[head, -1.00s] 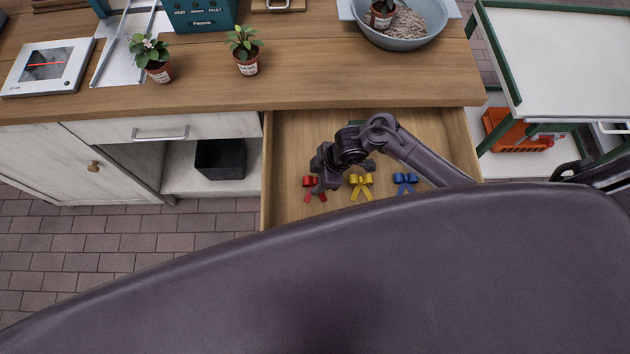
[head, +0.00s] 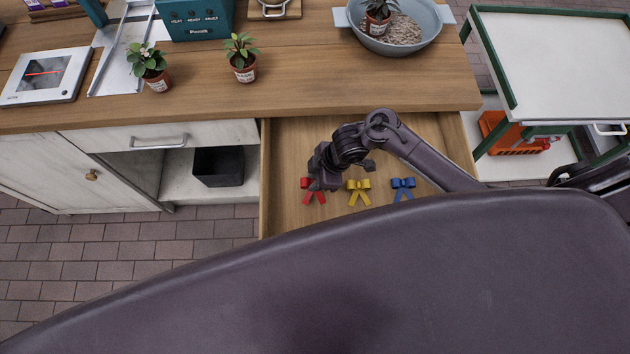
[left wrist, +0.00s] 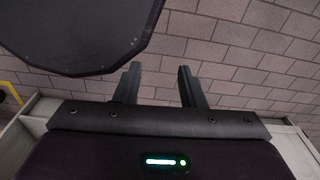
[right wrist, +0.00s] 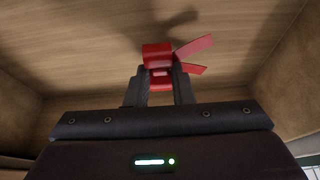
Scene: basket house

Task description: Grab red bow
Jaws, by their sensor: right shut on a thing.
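The red bow (head: 308,184) is at the left of a row of bows in the open drawer (head: 283,140). In the right wrist view the red bow (right wrist: 157,54) sits between the fingertips of my right gripper (right wrist: 160,76), which is shut on it; its tails point right. In the head view my right gripper (head: 322,184) partly covers the bow. My left gripper (left wrist: 157,75) shows in the left wrist view with its fingers apart and nothing between them, above brick floor. It is not seen in the head view.
A yellow bow (head: 358,190) and a blue bow (head: 403,188) lie to the right in the drawer. The wooden counter (head: 320,95) is behind it, with potted plants and a grey basin (head: 395,38). A black bin (head: 218,168) stands on the shelf at left.

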